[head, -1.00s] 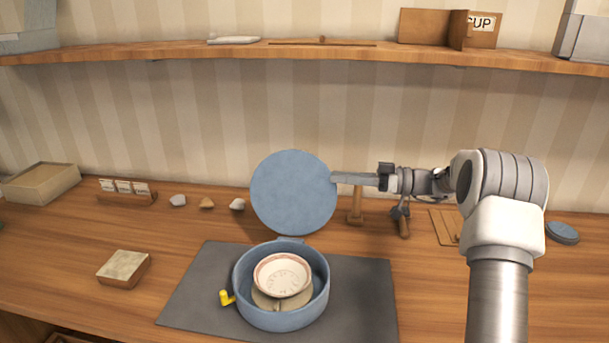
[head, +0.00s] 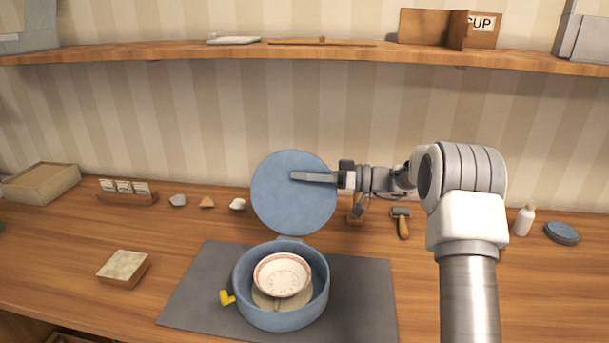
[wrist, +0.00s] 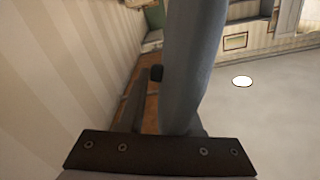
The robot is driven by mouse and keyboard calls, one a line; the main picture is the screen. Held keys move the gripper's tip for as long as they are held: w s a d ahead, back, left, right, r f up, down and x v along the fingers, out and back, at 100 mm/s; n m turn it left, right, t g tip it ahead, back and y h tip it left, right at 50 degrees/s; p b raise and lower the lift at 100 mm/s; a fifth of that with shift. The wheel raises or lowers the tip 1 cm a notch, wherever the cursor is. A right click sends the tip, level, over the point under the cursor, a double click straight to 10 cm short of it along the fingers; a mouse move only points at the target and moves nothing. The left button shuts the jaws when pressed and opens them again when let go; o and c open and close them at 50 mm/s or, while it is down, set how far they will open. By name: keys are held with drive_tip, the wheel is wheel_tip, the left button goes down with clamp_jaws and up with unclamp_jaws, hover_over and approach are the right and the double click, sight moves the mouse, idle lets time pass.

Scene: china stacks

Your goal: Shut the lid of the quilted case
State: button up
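The round blue case (head: 243,293) stands open on a dark grey mat (head: 205,290), with a small yellow tab (head: 227,297) at its front left. Its round lid (head: 280,210) stands nearly upright behind it, joined at the rear. A pale cup with a reddish rim (head: 282,273) sits on beige pieces inside. My gripper (head: 314,177) points left, its visible grey finger across the upper right of the lid's front face. Contact is unclear. In the wrist view a blue-grey curved surface (wrist: 193,65), apparently the lid edge-on, rises close ahead. The finger gap is not clear.
A shelf (head: 200,54) runs along the wall above. Small stones (head: 207,202) and a card holder (head: 127,193) stand left of the lid. A hammer (head: 403,222), white bottle (head: 523,219) and blue disc (head: 561,232) are right.

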clamp_jaws()
idle(1.1)
